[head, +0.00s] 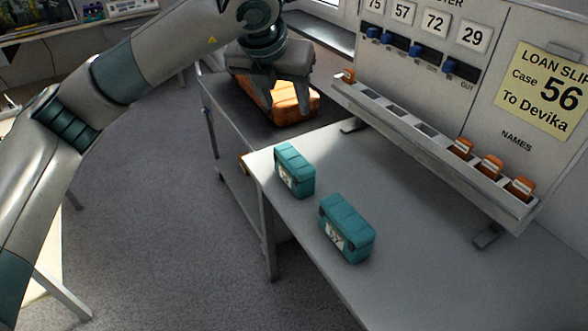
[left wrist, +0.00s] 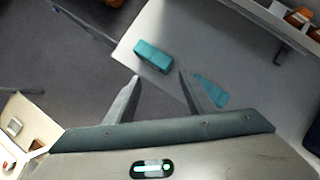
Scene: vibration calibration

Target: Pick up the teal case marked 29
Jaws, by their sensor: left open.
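Two teal cases with white labels stand on the grey table in the head view. One teal case (head: 294,170) is near the table's left corner, and the other teal case (head: 347,229) is nearer to me. I cannot read either label surely, so I cannot tell which is 29. My left gripper (head: 287,108) is open and empty, above and beyond the cases, in front of an orange case. In the left wrist view, one teal case (left wrist: 152,57) lies ahead of the open fingertips (left wrist: 159,76). Another (left wrist: 211,91) is partly hidden by the right finger. My right gripper is not seen.
The orange case (head: 296,98) sits on a dark surface at the back. A board (head: 432,75) with number cards and a slotted rail (head: 425,140) holding several orange tags stands along the table's right side. A loan slip (head: 545,90) reads Case 56. The near table (head: 420,270) is clear.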

